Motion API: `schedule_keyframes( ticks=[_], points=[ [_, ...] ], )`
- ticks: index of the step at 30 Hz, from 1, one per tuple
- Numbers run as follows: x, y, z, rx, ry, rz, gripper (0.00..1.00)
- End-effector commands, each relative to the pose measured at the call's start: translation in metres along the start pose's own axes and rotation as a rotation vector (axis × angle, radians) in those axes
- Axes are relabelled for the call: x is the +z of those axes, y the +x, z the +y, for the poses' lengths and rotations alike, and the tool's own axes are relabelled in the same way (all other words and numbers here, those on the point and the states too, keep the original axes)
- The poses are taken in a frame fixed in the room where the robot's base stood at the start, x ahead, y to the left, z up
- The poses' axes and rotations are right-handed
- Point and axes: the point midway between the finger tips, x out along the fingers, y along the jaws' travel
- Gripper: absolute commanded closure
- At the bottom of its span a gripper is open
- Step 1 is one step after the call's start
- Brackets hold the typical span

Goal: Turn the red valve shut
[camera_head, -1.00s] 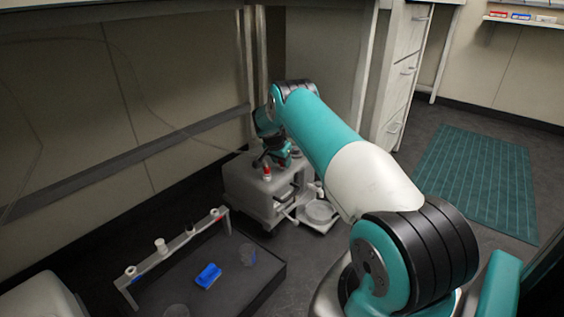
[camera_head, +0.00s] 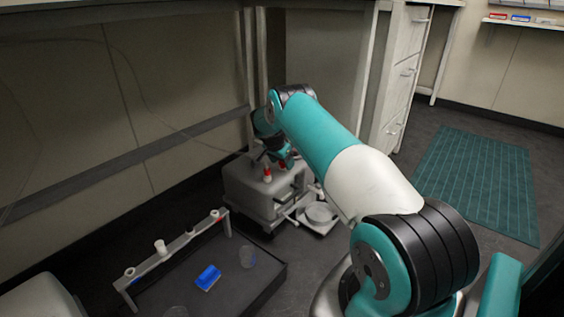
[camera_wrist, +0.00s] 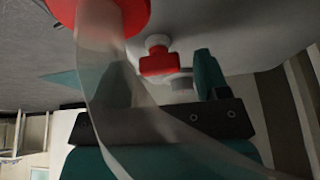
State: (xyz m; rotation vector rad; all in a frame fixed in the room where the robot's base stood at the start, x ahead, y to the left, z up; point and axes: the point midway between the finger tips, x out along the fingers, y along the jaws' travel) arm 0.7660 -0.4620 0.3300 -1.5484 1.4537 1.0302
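A red valve (camera_wrist: 157,63) with a pale grey collar shows in the wrist view, on the underside or face of a light grey machine. A second, larger red part (camera_wrist: 118,12) with a translucent tube hangs close to the wrist camera. In the head view the red parts (camera_head: 267,175) show small on top of the grey machine (camera_head: 245,192). My gripper (camera_head: 281,160) is just above and behind them. In the wrist view one teal finger stands to the right of the red valve, apart from it in the picture.
A round pale dish (camera_head: 320,213) sits at the machine's right front. A dark tray (camera_head: 262,290) with a blue block (camera_head: 208,277) and a white rack (camera_head: 184,243) lies at the front left. A table leg (camera_head: 250,80) stands behind. Open floor lies to the right.

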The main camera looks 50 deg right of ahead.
Motion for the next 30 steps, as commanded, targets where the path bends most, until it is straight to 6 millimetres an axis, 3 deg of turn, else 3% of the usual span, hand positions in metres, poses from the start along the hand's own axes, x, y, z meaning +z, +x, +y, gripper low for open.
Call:
schedule_keyframes(
  ticks=[7,21,30],
  points=[
    [-0.001,-0.009,0.0,0.0,-0.002,-0.001,0.32],
    [-0.001,-0.102,0.0,-0.001,-0.002,-0.001,0.32],
    [0.0,-0.12,0.0,0.001,0.0,-0.001,0.32]
  ],
)
